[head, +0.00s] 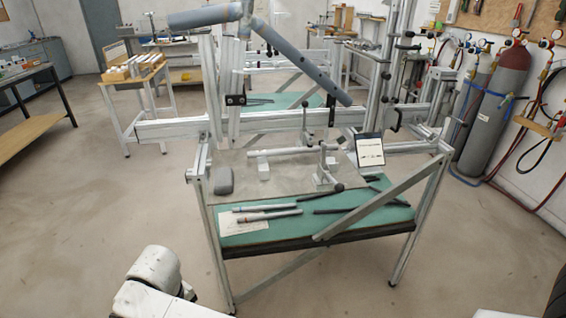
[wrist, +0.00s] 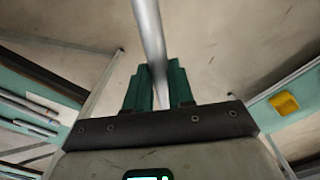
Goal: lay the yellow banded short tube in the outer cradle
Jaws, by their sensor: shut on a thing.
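In the wrist view my gripper (wrist: 158,78) has its green fingers shut on a plain grey tube (wrist: 148,28), which runs up and out of the top of the picture. No yellow band shows on its visible part, so I cannot tell its marking. My gripper does not show in the head view. On the jig table, a pale tube (head: 290,150) lies level near a white block (head: 263,168) and an upright metal clamp stand (head: 325,165). I cannot tell which support is the outer cradle.
Two banded tubes (head: 268,213) and several dark rods lie on the green mat (head: 245,235). A grey lump (head: 224,180) and a small sign (head: 369,150) stand on the table. A diagonal brace (head: 370,205) crosses its front. In the wrist view a yellow object (wrist: 284,103) lies at right.

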